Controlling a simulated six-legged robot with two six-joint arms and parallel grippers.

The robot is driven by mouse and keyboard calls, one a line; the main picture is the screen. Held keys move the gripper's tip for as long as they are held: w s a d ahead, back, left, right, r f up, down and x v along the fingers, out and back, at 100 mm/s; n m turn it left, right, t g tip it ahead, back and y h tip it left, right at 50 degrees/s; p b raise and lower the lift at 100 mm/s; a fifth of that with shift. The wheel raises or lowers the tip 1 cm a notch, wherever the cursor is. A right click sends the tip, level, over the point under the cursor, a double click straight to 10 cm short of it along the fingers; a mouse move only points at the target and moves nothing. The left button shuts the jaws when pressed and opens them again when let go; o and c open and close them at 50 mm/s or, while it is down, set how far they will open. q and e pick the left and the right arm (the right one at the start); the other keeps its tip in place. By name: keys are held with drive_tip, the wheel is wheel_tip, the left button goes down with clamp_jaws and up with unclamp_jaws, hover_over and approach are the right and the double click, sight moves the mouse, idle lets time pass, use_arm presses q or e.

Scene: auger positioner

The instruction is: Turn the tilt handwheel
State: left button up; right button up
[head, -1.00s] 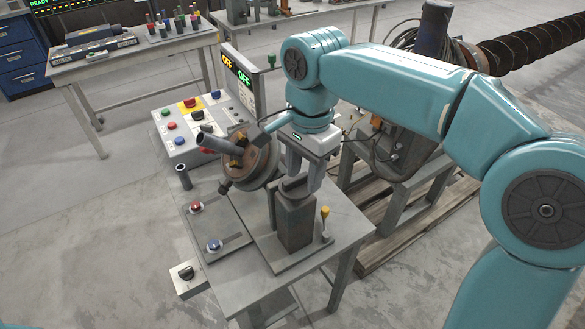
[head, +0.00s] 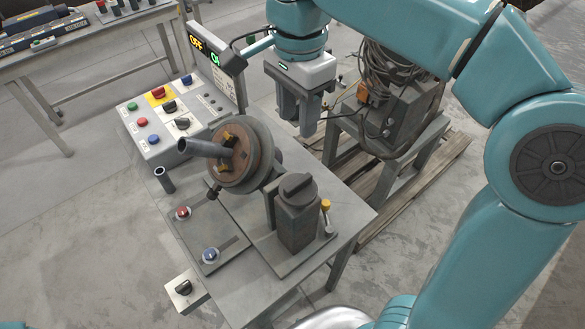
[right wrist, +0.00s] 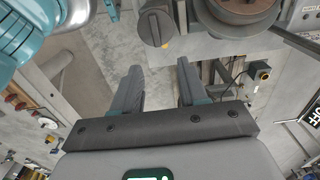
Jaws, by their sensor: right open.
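Part of the wheel shows at the top right of the right wrist view (right wrist: 238,10). My right gripper (head: 300,118) hangs pointing down, behind and to the right of the wheel, apart from it. In the right wrist view its two fingers (right wrist: 158,75) are spread with nothing between them. My left gripper is not in view.
A dark post with a grey knob (head: 297,188) stands right of the wheel; it also shows in the right wrist view (right wrist: 154,22). A button panel (head: 165,115) and a display (head: 213,58) stand behind left. A yellow-topped peg (head: 326,205) is near the bench's right edge.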

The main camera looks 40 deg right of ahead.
hover_over(298, 180)
drive_tip(key=s, duration=0.1)
wheel_tip(298, 180, down, 4)
drive_tip(key=f, duration=1.1)
drive_tip(key=shift+w+a+f+b, duration=0.15)
drive_tip(key=shift+w+b, duration=0.1)
drive_tip(key=shift+b, duration=0.15)
drive_tip(key=shift+w+f, duration=0.2)
drive_tip(key=shift+f, duration=0.1)
drive_tip(key=shift+s+r, duration=0.15)
drive_tip(key=shift+s, duration=0.15)
drive_tip(key=shift+w, duration=0.15)
clamp_jaws()
